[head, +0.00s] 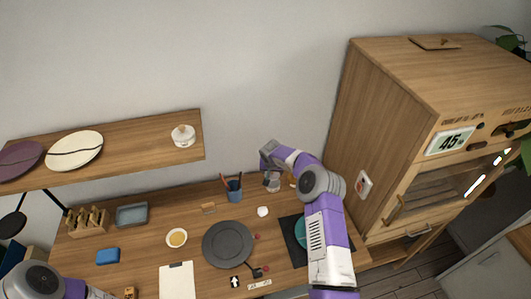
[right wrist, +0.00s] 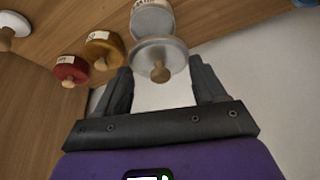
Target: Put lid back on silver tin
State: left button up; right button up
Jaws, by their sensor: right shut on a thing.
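My right gripper (right wrist: 158,78) is shut on the silver lid (right wrist: 150,51), a pale round disc with a wooden knob. The lid sits between the fingertips with its knob toward the camera. The silver tin (right wrist: 152,20), a pale labelled cylinder, is just beyond the lid in the right wrist view. The lid overlaps part of it, and I cannot tell whether they touch. In the head view my right gripper (head: 270,168) is over the back right of the table, at the silver tin (head: 272,186). Of my left arm only a link shows at the lower left; its gripper is out of view.
A gold tin (right wrist: 103,46) and a red tin (right wrist: 70,69), both with wooden knobs, stand close beside the silver tin. A pen cup (head: 235,194) and a small white object (head: 263,211) are left of my gripper. The wooden cabinet (head: 350,140) rises at the right.

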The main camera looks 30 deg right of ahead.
aim_at(273, 176)
jog(key=shift+w+d, duration=0.25)
jog(key=shift+d, duration=0.2)
jog(key=shift+s+f+b, duration=0.2)
jog(key=shift+f+b, duration=0.15)
jog(key=shift+f, duration=0.05)
jog(key=shift+f+b, duration=0.25)
jog(key=shift+b, duration=0.05)
jog(key=shift+w+f+b, duration=0.1)
jog(key=shift+f+b, duration=1.6)
jog(key=shift+f, duration=0.8)
grip_shut()
jog(key=shift+r, duration=0.1)
jog(key=shift+s+a+r+p, duration=0.2)
jog(key=shift+a+r+p, duration=0.05)
jog(key=shift+p, duration=0.35)
